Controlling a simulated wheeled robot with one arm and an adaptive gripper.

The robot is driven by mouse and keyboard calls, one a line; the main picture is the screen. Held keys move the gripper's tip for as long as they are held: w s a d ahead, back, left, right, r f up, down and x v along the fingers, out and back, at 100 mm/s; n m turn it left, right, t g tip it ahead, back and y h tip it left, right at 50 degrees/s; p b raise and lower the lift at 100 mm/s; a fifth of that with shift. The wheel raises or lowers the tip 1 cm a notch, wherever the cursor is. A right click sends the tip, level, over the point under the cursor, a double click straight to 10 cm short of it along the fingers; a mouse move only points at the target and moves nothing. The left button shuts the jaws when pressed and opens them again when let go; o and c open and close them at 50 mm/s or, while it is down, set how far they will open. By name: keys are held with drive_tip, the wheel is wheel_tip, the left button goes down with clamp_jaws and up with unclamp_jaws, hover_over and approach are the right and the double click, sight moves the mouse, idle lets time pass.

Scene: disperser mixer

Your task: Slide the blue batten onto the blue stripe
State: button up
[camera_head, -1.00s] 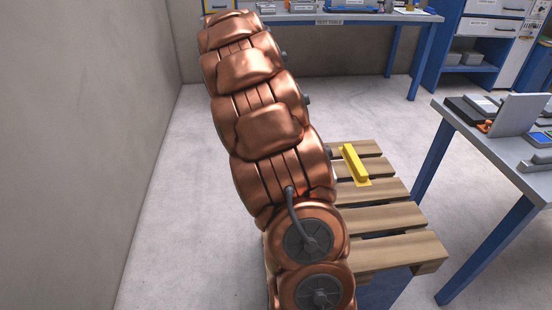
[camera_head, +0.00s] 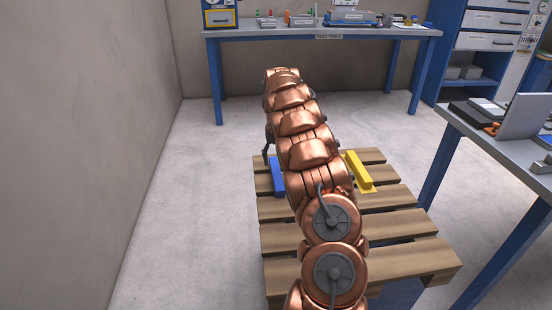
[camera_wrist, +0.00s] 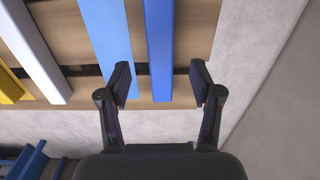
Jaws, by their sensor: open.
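The blue batten (camera_wrist: 158,45) is a dark blue raised bar on the wooden pallet in the wrist view. The blue stripe (camera_wrist: 108,35) is a flat light blue band just left of it, roughly parallel, with a narrow strip of wood between. My gripper (camera_wrist: 160,80) is open, its fingertips apart on either side of the batten's near end in the picture; the left finger overlaps the stripe. Contact cannot be told. In the head view a blue piece (camera_head: 279,178) shows left of my arm, which hides the rest; a dark gripper part shows beside it.
A white bar (camera_wrist: 38,55) and a yellow piece (camera_wrist: 10,88) lie further left in the wrist view. A yellow bar (camera_head: 358,170) lies right of my arm on the pallet (camera_head: 410,255). A test table (camera_head: 330,34) stands behind, a side table (camera_head: 485,135) at right.

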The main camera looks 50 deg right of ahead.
sight(277, 172)
drive_tip(key=shift+a+f, duration=0.1)
drive_tip(key=shift+f, duration=3.3)
drive_tip(key=shift+c, duration=0.2)
clamp_jaws()
drive_tip(key=shift+s+d, duration=0.7)
drive_tip(key=shift+d, duration=0.25)
drive_tip(key=shift+s+d, duration=0.7)
drive_tip(key=shift+d, duration=0.25)
drive_tip(key=shift+s+d, duration=0.7)
drive_tip(key=shift+d, duration=0.25)
drive_tip(key=shift+s+d, duration=0.15)
drive_tip(key=shift+d, duration=0.05)
unclamp_jaws()
